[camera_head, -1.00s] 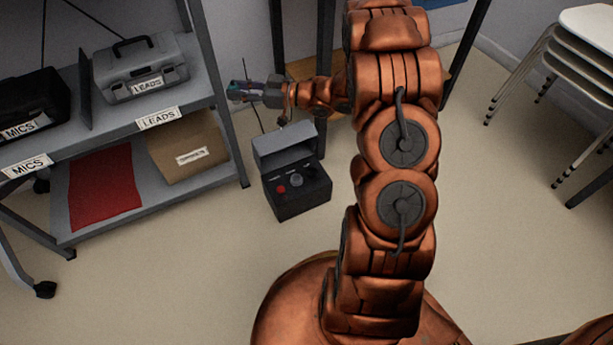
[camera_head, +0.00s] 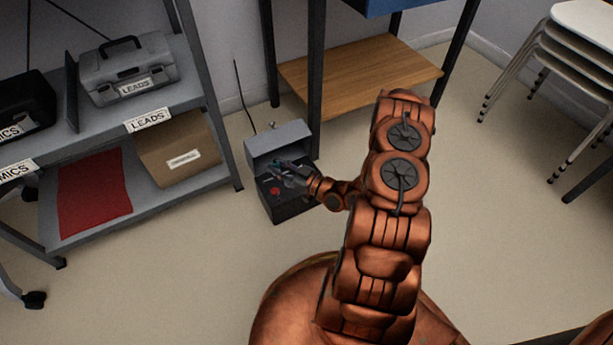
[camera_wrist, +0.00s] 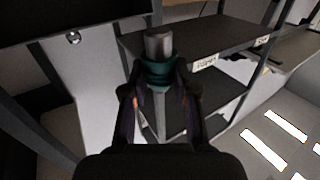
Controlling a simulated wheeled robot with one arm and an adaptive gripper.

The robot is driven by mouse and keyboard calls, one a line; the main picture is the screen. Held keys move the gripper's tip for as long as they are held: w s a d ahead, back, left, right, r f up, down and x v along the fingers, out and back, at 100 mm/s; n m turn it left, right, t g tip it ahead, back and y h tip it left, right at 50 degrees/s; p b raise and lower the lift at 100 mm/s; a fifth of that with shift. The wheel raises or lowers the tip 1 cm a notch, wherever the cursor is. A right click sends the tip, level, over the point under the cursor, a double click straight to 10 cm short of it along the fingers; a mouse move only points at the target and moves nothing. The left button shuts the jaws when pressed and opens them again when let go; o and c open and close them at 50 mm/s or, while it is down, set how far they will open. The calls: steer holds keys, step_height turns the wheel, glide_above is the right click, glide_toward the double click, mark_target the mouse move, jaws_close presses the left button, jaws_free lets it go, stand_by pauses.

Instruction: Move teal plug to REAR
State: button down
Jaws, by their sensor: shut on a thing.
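The teal plug (camera_wrist: 158,72) has a teal collar and a bare silver barrel pointing away from me in the wrist view. My gripper (camera_wrist: 160,88) is shut on the teal part, with one finger on each side. In the head view my gripper (camera_head: 284,171) is over the dark box (camera_head: 291,208) with the raised grey lid, and it hides part of the box's top. The plug is too small there to make out clearly. A round metal fitting (camera_wrist: 73,38) shows on a dark panel at the upper left of the wrist view, apart from the plug. I see no readable REAR label.
A grey shelf unit (camera_head: 196,98) stands left of the box, with a LEADS case (camera_head: 128,72) and a cardboard box (camera_head: 178,150). A table with a wooden lower shelf (camera_head: 360,70) stands behind. Stacked chairs (camera_head: 580,55) are at right. Floor between is clear.

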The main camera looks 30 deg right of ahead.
steer(key=s+f+m+t+h, duration=0.1)
steer(key=s+f+m+h, duration=0.15)
steer(key=s+f, duration=0.4)
steer(key=shift+n, duration=0.35)
steer(key=w+d+f+b, duration=0.1)
steer(key=w+d+b, duration=0.1)
steer(key=w+d, duration=0.1)
steer(key=w+d+f+b, duration=0.1)
steer(key=w+d+b, duration=0.1)
steer(key=d, duration=0.4)
steer(key=w+d+f+b, duration=0.1)
steer(key=w+d+b, duration=0.1)
steer(key=w+d, duration=0.2)
steer(key=shift+d+f+b, duration=0.2)
steer(key=shift+d+b, duration=0.15)
step_height(320, 180, down, 4)
steer(key=shift+a+r+b, duration=0.15)
steer(key=shift+r+b, duration=0.1)
steer(key=shift+b, duration=0.8)
steer(key=shift+r, duration=0.1)
steer(key=shift+f+p, duration=0.35)
steer(key=c, duration=0.9)
jaws_free()
